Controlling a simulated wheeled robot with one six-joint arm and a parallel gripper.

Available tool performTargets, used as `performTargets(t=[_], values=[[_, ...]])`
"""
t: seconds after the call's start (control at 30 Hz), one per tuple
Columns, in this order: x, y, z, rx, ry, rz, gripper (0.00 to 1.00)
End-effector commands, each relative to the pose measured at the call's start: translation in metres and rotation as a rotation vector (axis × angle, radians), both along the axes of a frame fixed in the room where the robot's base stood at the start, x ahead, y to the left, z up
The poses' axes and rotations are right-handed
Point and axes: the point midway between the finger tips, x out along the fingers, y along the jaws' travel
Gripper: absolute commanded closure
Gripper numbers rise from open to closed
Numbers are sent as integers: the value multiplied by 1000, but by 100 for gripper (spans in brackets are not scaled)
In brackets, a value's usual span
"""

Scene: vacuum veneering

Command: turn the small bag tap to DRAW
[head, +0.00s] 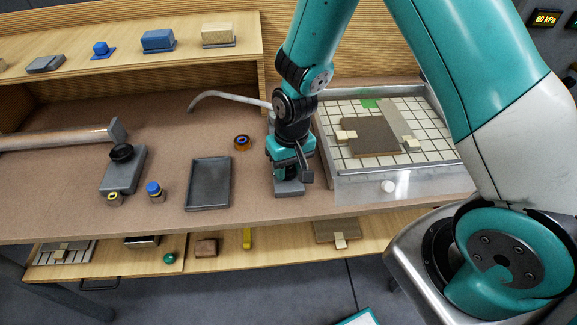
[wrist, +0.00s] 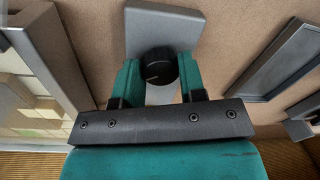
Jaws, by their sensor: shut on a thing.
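The small bag tap is a round black knob (wrist: 158,66) on a grey block (wrist: 165,28), with a pale pointer line across its top. In the wrist view the line points left and slightly down. My gripper (wrist: 157,76) has its two teal fingers closed on either side of the knob. In the head view my gripper (head: 290,172) points down over the grey block (head: 289,189) and hides the knob. No DRAW marking is readable in either view.
Right of the tap is a framed tray (head: 395,185) with a white grid, holding a brown panel (head: 368,137). A curved grey hose (head: 225,97) lies behind.

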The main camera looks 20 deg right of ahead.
Motion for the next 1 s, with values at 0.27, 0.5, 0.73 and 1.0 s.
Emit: performTargets(t=[0.27,0.5,0.73,1.0], values=[[0,0,1,2,-2,-2,86],[0,0,1,1,-1,-1,37],[1,0,2,1,-2,-1,37],[2,-3,45,2,-9,-2,37]])
